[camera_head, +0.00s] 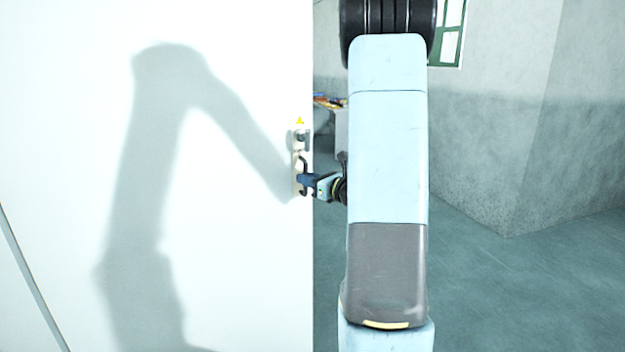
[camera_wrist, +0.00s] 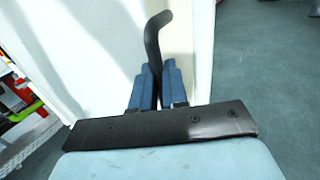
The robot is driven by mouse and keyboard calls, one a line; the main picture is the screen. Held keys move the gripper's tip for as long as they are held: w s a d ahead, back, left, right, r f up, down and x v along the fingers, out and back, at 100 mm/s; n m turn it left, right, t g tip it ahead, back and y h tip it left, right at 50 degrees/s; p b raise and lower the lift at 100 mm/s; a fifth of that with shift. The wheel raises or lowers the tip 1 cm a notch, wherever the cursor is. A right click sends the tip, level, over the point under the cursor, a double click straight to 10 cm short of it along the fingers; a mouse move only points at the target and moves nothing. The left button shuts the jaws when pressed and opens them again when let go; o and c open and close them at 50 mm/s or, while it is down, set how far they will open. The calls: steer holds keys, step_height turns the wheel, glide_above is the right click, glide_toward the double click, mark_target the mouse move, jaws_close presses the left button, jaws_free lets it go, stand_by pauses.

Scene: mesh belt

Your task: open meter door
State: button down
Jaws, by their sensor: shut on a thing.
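The white meter door (camera_head: 220,255) fills the left half of the head view, with its right edge near the middle. A dark handle (camera_head: 304,162) sits on a pale lock plate (camera_head: 296,160) close to that edge. My gripper (camera_head: 306,182) reaches the handle from the right, its blue fingers at the handle's lower part. In the wrist view the blue fingers of my gripper (camera_wrist: 154,85) are shut around the lower part of the black curved handle (camera_wrist: 154,42). The handle's top bends to the right above the fingers. The fingers hide the handle's lower end.
A small yellow mark (camera_head: 300,121) is above the lock plate. Grey floor (camera_head: 480,285) lies open to the right, with a concrete wall (camera_head: 510,120) behind. Shelving with coloured items (camera_wrist: 22,115) stands at the left of the wrist view.

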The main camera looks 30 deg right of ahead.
steer(key=shift+a, duration=0.5)
steer(key=c, duration=1.3)
jaws_free()
steer(key=shift+o, duration=0.2)
steer(key=shift+d, duration=0.15)
steer(key=shift+s+d, duration=0.1)
steer(key=v, duration=1.3)
steer(key=shift+s, duration=0.3)
steer(key=shift+d, duration=0.1)
